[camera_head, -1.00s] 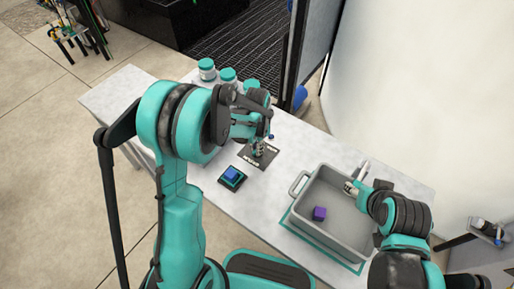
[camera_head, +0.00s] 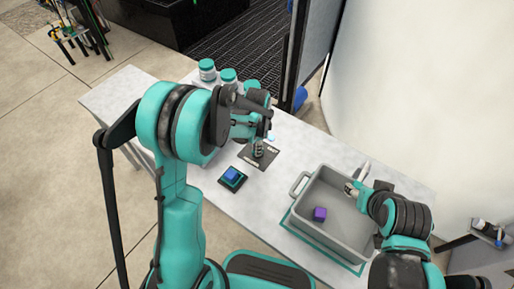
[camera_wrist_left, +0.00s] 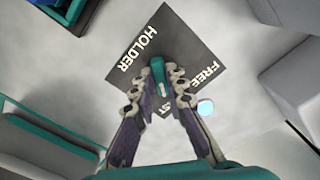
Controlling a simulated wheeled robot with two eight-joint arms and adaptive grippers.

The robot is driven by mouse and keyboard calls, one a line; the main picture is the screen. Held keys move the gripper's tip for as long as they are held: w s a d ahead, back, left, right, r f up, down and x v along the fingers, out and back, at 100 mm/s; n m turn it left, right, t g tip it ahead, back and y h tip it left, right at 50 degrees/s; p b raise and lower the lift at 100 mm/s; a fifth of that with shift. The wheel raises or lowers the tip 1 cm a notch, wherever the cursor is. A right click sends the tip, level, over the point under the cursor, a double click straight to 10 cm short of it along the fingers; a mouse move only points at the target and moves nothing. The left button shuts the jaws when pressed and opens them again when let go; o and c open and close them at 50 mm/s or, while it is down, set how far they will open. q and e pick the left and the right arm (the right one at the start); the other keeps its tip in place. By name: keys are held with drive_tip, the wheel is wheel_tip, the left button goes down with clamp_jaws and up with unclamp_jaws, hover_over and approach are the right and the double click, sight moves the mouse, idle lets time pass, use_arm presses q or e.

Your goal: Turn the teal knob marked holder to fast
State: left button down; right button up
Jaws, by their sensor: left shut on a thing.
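The teal knob (camera_wrist_left: 157,72) sits on a dark square plate (camera_wrist_left: 185,45) with white lettering. In the left wrist view HOLDER and FREE are readable, and a third word ending in ST is partly hidden behind my fingers. My left gripper (camera_wrist_left: 166,90) is shut on the knob, one finger on each side. In the head view my left gripper (camera_head: 258,150) is low over the plate (camera_head: 268,162), and the knob is hidden by the fingers. My right gripper (camera_head: 350,188) is at the grey tote's far side; its jaws are too small to read.
A blue block on a dark base (camera_head: 232,177) lies near the plate. The grey tote (camera_head: 300,182) holds a purple cube (camera_head: 320,214). Several white jars with teal lids (camera_head: 207,70) stand behind my left arm. A small pale-blue disc (camera_wrist_left: 206,107) is beside the plate.

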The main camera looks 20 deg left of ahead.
use_arm(q)
drive_tip(key=c, duration=1.5)
unclamp_jaws()
drive_tip(key=shift+c, duration=0.2)
wheel_tip(320, 180, up, 12)
drive_tip(key=s+a+r+n+t, duration=0.1)
drive_tip(key=s+r+n+t, duration=0.1)
drive_tip(key=s+n, duration=0.3)
drive_tip(key=s+a+r+n+t, duration=0.1)
drive_tip(key=s+r+n+t, duration=0.2)
drive_tip(key=s, duration=0.9)
drive_tip(key=n+t, duration=0.2)
drive_tip(key=n, duration=0.1)
drive_tip(key=shift+a, duration=0.2)
